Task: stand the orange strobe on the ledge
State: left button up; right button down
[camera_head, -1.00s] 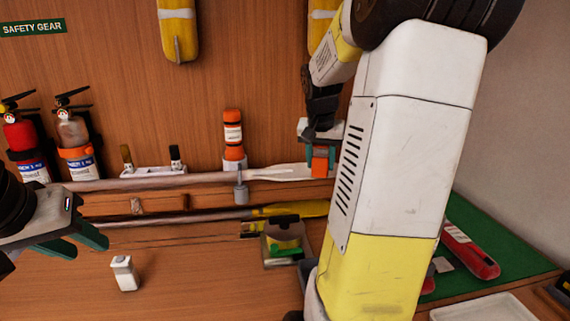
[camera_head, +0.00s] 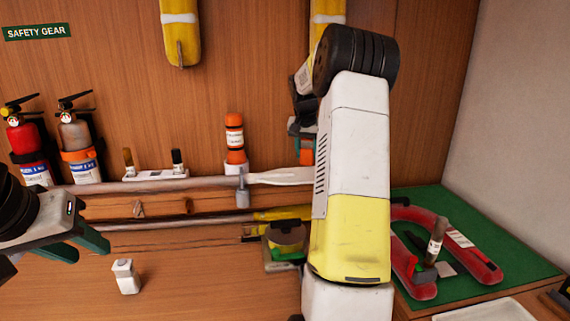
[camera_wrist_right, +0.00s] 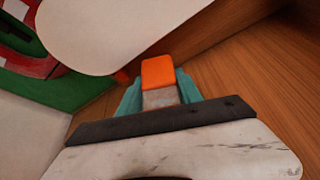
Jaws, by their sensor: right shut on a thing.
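The orange strobe (camera_head: 306,155) is between the fingers of my right gripper (camera_head: 303,145), near the back wall and right of an orange canister. In the right wrist view the orange strobe (camera_wrist_right: 158,72) shows an orange block with a pale grey part, between teal fingers (camera_wrist_right: 158,90). My forearm hides part of the gripper in the head view. The wooden ledge (camera_head: 195,204) runs along the back wall, below and left of the strobe. My left gripper (camera_head: 85,246) is open and empty above the table at the left.
An oar (camera_head: 280,176) lies along the ledge. An orange labelled canister (camera_head: 235,140) stands in a holder there, beside a white rack (camera_head: 155,175). Red curved gear lies on a green mat (camera_head: 490,235).

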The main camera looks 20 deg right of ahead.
aim_at(307, 163)
jog(key=shift+w+f, duration=0.2)
jog(key=shift+f, duration=2)
jog(key=shift+f, duration=0.15)
jog(key=c, duration=0.8)
grip_release()
